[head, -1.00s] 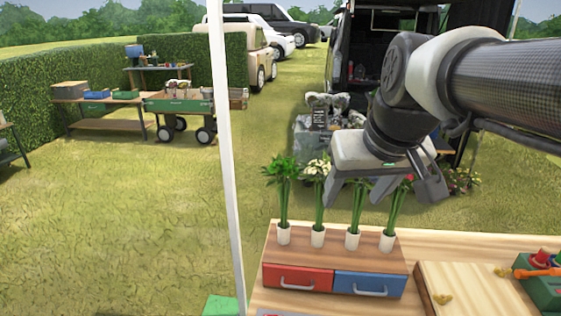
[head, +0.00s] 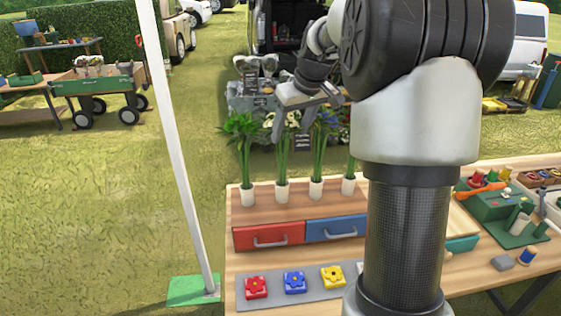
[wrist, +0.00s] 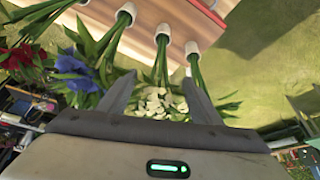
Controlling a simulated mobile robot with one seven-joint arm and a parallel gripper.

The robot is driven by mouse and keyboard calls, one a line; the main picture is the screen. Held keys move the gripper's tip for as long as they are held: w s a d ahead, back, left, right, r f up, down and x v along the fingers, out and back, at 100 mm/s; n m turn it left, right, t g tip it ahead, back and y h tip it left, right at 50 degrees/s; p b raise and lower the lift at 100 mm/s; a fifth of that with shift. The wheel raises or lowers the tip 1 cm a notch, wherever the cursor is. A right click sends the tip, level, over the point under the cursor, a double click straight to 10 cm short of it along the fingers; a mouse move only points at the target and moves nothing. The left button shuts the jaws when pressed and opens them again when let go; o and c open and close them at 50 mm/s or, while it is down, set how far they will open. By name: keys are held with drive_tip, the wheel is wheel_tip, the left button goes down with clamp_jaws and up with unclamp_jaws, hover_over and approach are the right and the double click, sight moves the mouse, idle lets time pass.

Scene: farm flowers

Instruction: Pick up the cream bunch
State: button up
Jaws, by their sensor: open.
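The cream bunch (head: 284,150) stands upright in a white cup (head: 282,192), second from the left in a row on the wooden drawer unit. Its pale flowers (wrist: 160,103) lie between my two fingers in the wrist view. My gripper (head: 305,118) is open and empty, at flower height beside and partly in front of the cream bunch; whether it touches the petals I cannot tell. In the wrist view, the open fingertips (wrist: 159,78) point toward the cups, with the cream stems ahead.
A leafy green bunch (head: 241,140) stands left of the cream one. A blue bunch (head: 320,150) stands to its right, and a red bunch (wrist: 22,58) is beyond. A white pole (head: 178,150) rises left of the table. Red and blue drawers (head: 268,235) face front.

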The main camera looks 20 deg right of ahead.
sight(283, 149)
drive_tip(key=x, duration=0.8)
drive_tip(key=shift+w+f, duration=0.1)
drive_tip(key=shift+f, duration=0.1)
clamp_jaws()
